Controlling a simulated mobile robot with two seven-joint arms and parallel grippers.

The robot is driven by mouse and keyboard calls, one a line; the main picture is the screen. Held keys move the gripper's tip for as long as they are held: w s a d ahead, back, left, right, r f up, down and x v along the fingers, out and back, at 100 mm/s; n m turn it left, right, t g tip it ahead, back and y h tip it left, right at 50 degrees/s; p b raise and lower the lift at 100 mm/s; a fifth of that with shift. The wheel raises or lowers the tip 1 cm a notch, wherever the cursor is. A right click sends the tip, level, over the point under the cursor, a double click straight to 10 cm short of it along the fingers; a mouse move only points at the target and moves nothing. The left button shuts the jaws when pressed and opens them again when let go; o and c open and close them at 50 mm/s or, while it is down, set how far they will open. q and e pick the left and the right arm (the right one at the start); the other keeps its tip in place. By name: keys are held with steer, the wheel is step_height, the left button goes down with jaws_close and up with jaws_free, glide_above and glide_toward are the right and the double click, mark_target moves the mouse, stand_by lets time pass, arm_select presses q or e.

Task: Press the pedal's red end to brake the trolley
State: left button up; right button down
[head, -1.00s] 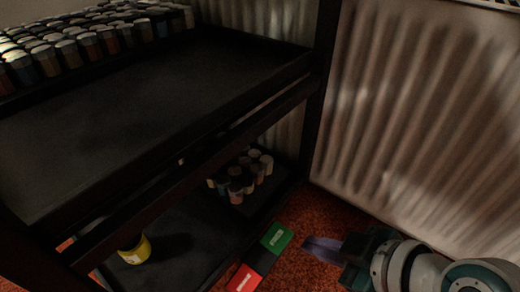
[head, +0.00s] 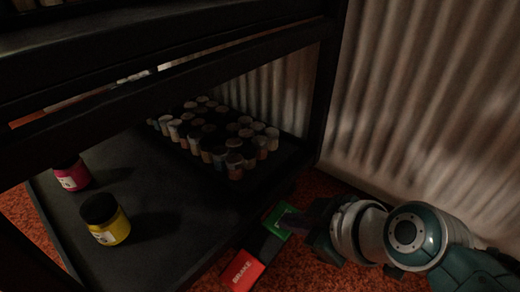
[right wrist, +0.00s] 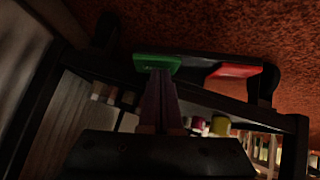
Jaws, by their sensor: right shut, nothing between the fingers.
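The pedal has a red end (head: 242,271) marked "BRAKE" and a green end (head: 277,222), joined by a dark middle, at the trolley's lower edge. In the right wrist view the green end (right wrist: 157,63) is just ahead of my fingertips and the red end (right wrist: 234,71) lies to the right. My right gripper (head: 292,219) is shut and empty, its tips at the green end, touching or nearly so. The black trolley (head: 185,75) stands over the orange-red carpet. My left gripper is not in view.
The lower shelf (head: 160,220) holds a yellow jar (head: 106,220), a pink jar (head: 72,174) and a tray of several small jars (head: 215,135). Carpet (head: 310,270) is open in front of the pedal.

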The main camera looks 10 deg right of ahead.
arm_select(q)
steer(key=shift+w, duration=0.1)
arm_select(e)
steer(key=shift+w, duration=0.1)
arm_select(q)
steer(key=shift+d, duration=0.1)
arm_select(e)
steer(key=shift+f+y, duration=0.1)
steer(key=shift+y, duration=0.2)
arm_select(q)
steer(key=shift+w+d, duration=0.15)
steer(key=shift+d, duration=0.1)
arm_select(e)
steer(key=shift+w+d, duration=0.15)
steer(key=shift+d, duration=0.05)
steer(key=shift+f+g, duration=0.15)
steer(key=shift+g, duration=0.25)
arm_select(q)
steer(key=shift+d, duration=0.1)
arm_select(e)
steer(key=shift+d+f+m, duration=0.1)
steer(key=shift+m, duration=0.2)
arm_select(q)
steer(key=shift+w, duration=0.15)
arm_select(e)
steer(key=shift+w+d+f, duration=0.25)
steer(key=shift+d+f, duration=0.05)
steer(key=shift+f, duration=0.1)
steer(key=shift+r, duration=0.1)
